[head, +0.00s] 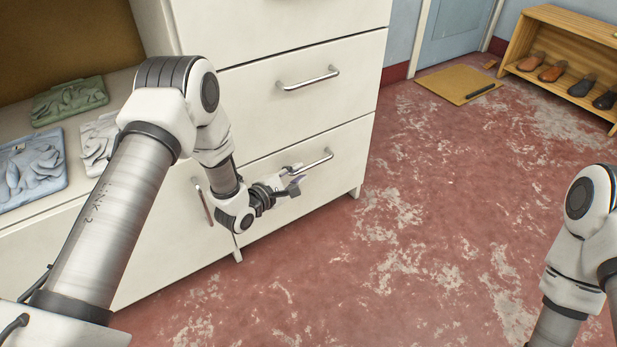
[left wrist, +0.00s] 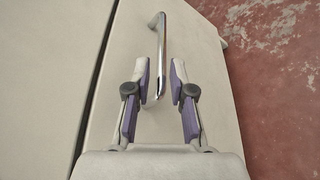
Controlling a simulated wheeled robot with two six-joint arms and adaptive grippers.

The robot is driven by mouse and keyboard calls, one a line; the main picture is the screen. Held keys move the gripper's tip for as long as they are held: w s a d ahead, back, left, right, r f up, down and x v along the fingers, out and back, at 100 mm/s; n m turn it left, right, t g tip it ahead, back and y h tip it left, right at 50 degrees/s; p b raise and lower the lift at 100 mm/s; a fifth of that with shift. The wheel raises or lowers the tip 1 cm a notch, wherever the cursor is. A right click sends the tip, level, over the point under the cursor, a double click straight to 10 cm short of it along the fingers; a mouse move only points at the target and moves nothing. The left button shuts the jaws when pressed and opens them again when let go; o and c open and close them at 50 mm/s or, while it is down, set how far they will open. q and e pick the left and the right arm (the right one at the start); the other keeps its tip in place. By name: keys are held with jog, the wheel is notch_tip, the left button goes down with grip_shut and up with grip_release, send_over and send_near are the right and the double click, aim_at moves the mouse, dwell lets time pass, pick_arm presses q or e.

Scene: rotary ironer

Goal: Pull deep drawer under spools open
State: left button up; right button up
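A white cabinet with stacked drawers stands in the middle of the head view. Its lowest drawer (head: 325,188) looks shut, flush with the front, and carries a chrome bar handle (head: 320,160). My left gripper (head: 293,181) is at this drawer front, at the handle's left part. In the left wrist view my left gripper (left wrist: 160,85) is open, with the lower end of the handle (left wrist: 159,45) between its purple-padded fingers, closer to the left finger. Whether a finger touches it, I cannot tell. My right gripper is out of view. No spools are in view.
The drawer above (head: 300,90) is shut and has a similar handle. The red worn floor (head: 420,220) before the cabinet is clear. A mat (head: 458,84) and a wooden shoe rack (head: 565,45) are at the back right.

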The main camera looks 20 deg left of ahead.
aim_at(306, 169)
pick_arm(q)
jog(key=x, duration=0.1)
jog(key=b+x, duration=0.1)
jog(key=x, duration=0.1)
jog(key=b+x, duration=0.1)
jog(key=x, duration=0.1)
jog(key=shift+f, duration=0.3)
jog(key=shift+w+d, duration=0.15)
jog(key=shift+w, duration=0.15)
jog(key=shift+r, duration=0.1)
jog(key=shift+c, duration=0.4)
grip_shut()
